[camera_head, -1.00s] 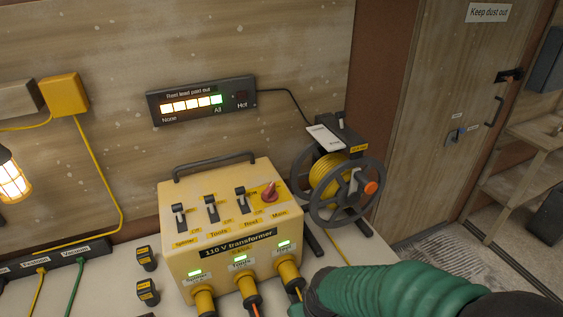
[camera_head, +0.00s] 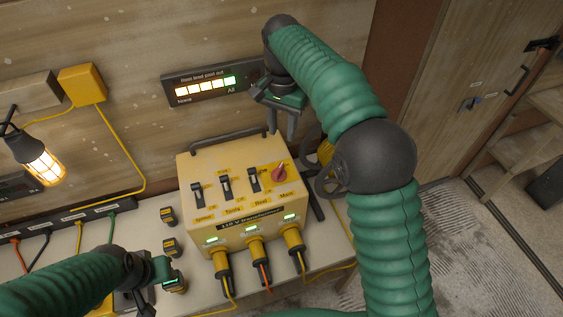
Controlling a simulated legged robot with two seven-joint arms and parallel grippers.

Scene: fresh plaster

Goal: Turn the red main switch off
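The red main switch (camera_head: 279,174) is a red rotary knob on a yellow plate at the top right of the yellow 110 V transformer (camera_head: 203,233). Its pointer is tilted. My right gripper (camera_head: 281,134) hangs above and behind the knob in the picture, fingers pointing down with a gap between them. It is open, empty and apart from the knob. My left gripper (camera_head: 142,300) is low at the left, over the bench front; its fingers are partly cut off and unclear. Three black toggle switches (camera_head: 226,187) stand left of the knob. Green lamps are lit on the front.
A dark carry handle (camera_head: 228,139) stands along the transformer's back edge. The reel (camera_head: 328,183) at the right is mostly hidden by my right arm. Cables (camera_head: 263,276) run from the front sockets. The lead display (camera_head: 207,88) is lit on the wall behind.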

